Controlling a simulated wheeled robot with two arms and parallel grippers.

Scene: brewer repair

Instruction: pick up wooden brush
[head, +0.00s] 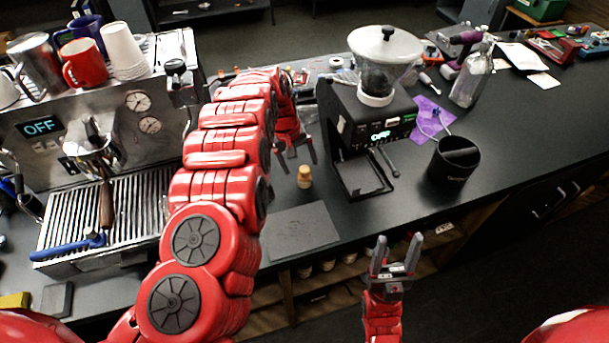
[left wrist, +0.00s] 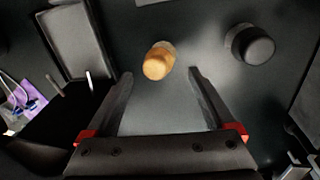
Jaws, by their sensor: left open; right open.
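In the left wrist view the brush (left wrist: 157,62) lies between and just beyond my open fingertips, apart from both. My left gripper (head: 297,162) is open and empty, pointing down above the counter beside the brush; its two fingers also show in the left wrist view (left wrist: 160,74). Its height above the counter is hard to tell. My right gripper (head: 397,250) is open and empty, in front of the counter's front edge.
The grinder (head: 376,125) stands close right of the brush, with a black bin (head: 454,160) further right. The espresso machine (head: 90,130) fills the left side. A grey mat (head: 300,230) lies near the front edge. A dark round object (left wrist: 249,44) stands near the brush.

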